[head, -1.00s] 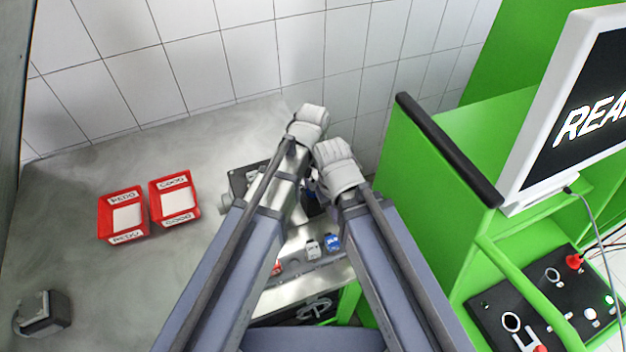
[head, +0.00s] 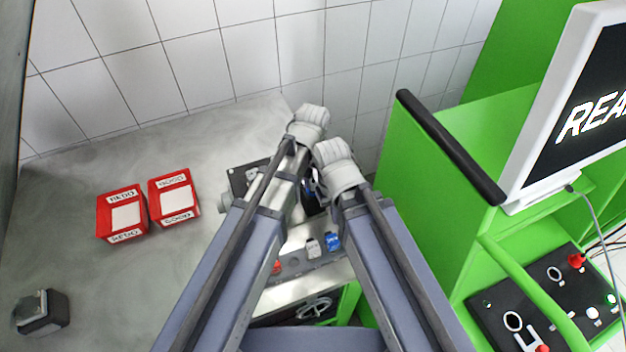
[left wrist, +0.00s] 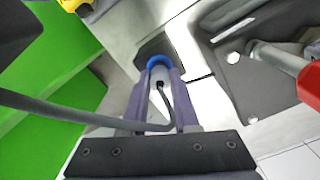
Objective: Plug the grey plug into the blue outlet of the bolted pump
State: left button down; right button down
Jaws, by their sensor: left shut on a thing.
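In the left wrist view my left gripper (left wrist: 160,97) is shut on the grey plug (left wrist: 158,82), which has a thin black cable. A blue ring (left wrist: 157,61), seemingly the blue outlet, shows at the plug's far end. I cannot tell whether the plug is seated in it. A grey metal plate with round holes (left wrist: 265,86), seemingly part of the pump, lies to the right. In the head view the wrists hide both gripper tips and most of the pump (head: 240,178). My right gripper's jaws cannot be made out.
A red-ended metal rod (left wrist: 311,84) stands right in the wrist view. Red trays (head: 122,214) lie left. A green cabinet (head: 420,190) closely bounds the right.

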pick_arm(q)
jog(key=shift+f+b, duration=0.65)
jog(key=shift+f, duration=0.05)
jog(key=c, duration=0.6)
grip_release()
jog(key=shift+o, duration=0.5)
jog(key=o, duration=0.3)
jog(key=shift+r+p, duration=4.05)
jog(key=shift+p, duration=0.05)
